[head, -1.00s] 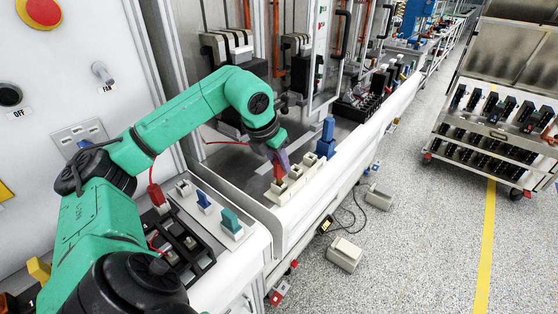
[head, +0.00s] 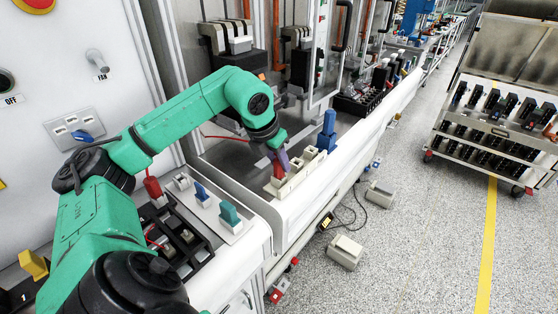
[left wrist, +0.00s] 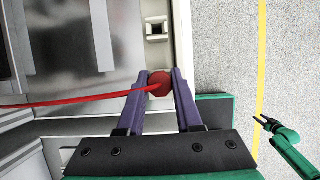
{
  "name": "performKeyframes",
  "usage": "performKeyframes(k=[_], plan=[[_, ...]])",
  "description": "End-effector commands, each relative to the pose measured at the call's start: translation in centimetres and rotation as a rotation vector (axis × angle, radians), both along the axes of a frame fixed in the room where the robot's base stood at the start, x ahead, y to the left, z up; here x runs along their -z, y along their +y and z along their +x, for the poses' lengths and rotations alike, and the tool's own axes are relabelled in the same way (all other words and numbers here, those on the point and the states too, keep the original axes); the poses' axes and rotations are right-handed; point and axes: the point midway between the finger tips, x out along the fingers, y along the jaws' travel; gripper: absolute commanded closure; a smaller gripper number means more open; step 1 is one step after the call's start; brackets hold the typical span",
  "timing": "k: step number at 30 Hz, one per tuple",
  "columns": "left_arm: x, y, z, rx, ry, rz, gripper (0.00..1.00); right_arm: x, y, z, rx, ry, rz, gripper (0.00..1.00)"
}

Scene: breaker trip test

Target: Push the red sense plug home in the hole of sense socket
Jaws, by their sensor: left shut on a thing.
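My left gripper (head: 276,152) is shut on the red sense plug (head: 278,169). In the left wrist view the plug (left wrist: 159,84) sits between the two purple fingers (left wrist: 160,90), its red cable (left wrist: 90,99) running off to the left. The plug points down at the near end of a row of cream sockets (head: 288,186) on the bench edge. Its lower end meets the near socket in the head view, but the depth of entry is hidden. A free socket (left wrist: 157,29) shows beyond the plug in the wrist view. A green arm with dark finger tips (left wrist: 264,121) shows at right, its opening unclear.
A tall blue plug (head: 327,138) stands behind the socket row. A nearer panel holds a blue plug (head: 202,194) and a teal plug (head: 229,214), beside a black rack (head: 176,238). The cabinet (head: 232,75) rises behind.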

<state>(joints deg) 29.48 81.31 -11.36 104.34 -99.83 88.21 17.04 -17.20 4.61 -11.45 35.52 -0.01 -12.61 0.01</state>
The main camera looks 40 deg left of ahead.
Motion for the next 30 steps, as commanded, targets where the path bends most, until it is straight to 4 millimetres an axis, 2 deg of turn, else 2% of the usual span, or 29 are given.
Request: performKeyframes(k=[1,2,3,4,13,17,22,27,30], plan=[[0.2,0.0,0.0,0.000,0.000,0.000,1.00,0.2,0.0,0.0,0.000,0.000,0.000,0.50],[0.1,0.0,0.0,0.000,0.000,0.000,0.55,0.1,0.0,0.0,0.000,0.000,0.000,0.50],[0.1,0.0,0.0,0.000,0.000,0.000,0.39,0.1,0.0,0.0,0.000,0.000,0.000,0.50],[0.1,0.0,0.0,0.000,0.000,0.000,0.31,0.1,0.0,0.0,0.000,0.000,0.000,0.50],[0.0,0.0,0.0,0.000,0.000,0.000,0.31,0.1,0.0,0.0,0.000,0.000,0.000,0.50],[-1.2,0.0,-0.4,-0.001,-0.003,0.002,0.31,0.1,0.0,0.0,0.000,0.000,0.000,0.50],[-5.6,0.0,-2.1,0.000,-0.007,0.002,0.31,-0.2,0.0,0.0,0.000,0.000,0.000,0.50],[-10.6,-0.1,-4.1,0.000,-0.004,0.001,0.31,-1.8,0.0,0.0,0.000,0.000,0.001,0.50],[-12.5,-0.1,-4.9,0.000,-0.003,0.001,0.31,-2.5,0.0,0.0,0.000,0.000,0.001,0.50]])
